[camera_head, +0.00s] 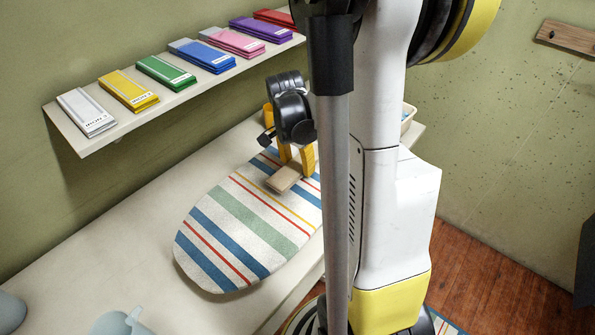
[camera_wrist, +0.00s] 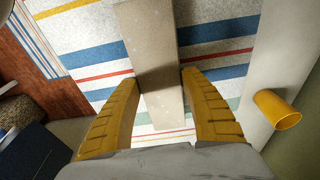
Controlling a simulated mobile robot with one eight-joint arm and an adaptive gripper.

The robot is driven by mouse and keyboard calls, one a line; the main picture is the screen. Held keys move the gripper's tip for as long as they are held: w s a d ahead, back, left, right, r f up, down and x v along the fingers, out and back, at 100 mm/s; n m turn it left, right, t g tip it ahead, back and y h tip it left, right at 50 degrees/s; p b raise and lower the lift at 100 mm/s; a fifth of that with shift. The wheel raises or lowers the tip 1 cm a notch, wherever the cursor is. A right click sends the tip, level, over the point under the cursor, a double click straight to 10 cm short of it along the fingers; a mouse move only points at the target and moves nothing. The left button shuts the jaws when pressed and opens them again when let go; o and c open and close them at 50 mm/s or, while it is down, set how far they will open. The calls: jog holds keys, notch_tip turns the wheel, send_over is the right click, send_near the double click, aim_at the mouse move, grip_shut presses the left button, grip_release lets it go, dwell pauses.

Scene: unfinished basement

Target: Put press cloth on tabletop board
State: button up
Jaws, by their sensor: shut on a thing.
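A folded beige cloth, which looks like the press cloth (camera_head: 284,179), is held between the yellow fingers of my gripper (camera_head: 295,163). In the wrist view the cloth (camera_wrist: 150,50) is a long, flat strip, with my gripper (camera_wrist: 158,80) shut on its two sides. The tabletop board (camera_head: 243,215) is striped in white, blue, red, green and yellow and lies on the table. The cloth is over the board's far right part, very low or touching; I cannot tell which. The board's stripes (camera_wrist: 90,57) also show below the cloth in the wrist view.
A wall shelf (camera_head: 75,139) with several coloured folded packs hangs behind the table (camera_head: 110,235). A yellow cup (camera_wrist: 276,110) stands beside the board. A pale blue jug (camera_head: 120,322) is at front left. My arm hides the board's right side.

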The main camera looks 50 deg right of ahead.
aim_at(293, 168)
notch_tip(293, 168, down, 2)
jog(key=shift+f+b, duration=0.15)
jog(key=shift+b, duration=0.15)
jog(key=o, duration=1)
jog(key=shift+o, duration=0.2)
notch_tip(293, 168, up, 12)
jog(key=a+p, duration=0.2)
jog(key=p, duration=0.3)
jog(key=s+a+r+n+t, duration=0.1)
jog(key=a+r+n+t, duration=0.1)
jog(key=a+n, duration=0.3)
jog(key=s+a+r+n+t+y, duration=0.1)
jog(key=s+a+r+n+t, duration=0.1)
jog(key=a+n, duration=0.4)
jog(key=s+a+r+n+t, duration=0.2)
jog(key=a+n, duration=0.4)
jog(key=a, duration=0.6)
notch_tip(293, 168, up, 2)
jog(key=shift+s+a+r+t+y, duration=0.1)
jog(key=shift+s+a+t+y, duration=0.2)
jog(key=shift+t+y, duration=0.15)
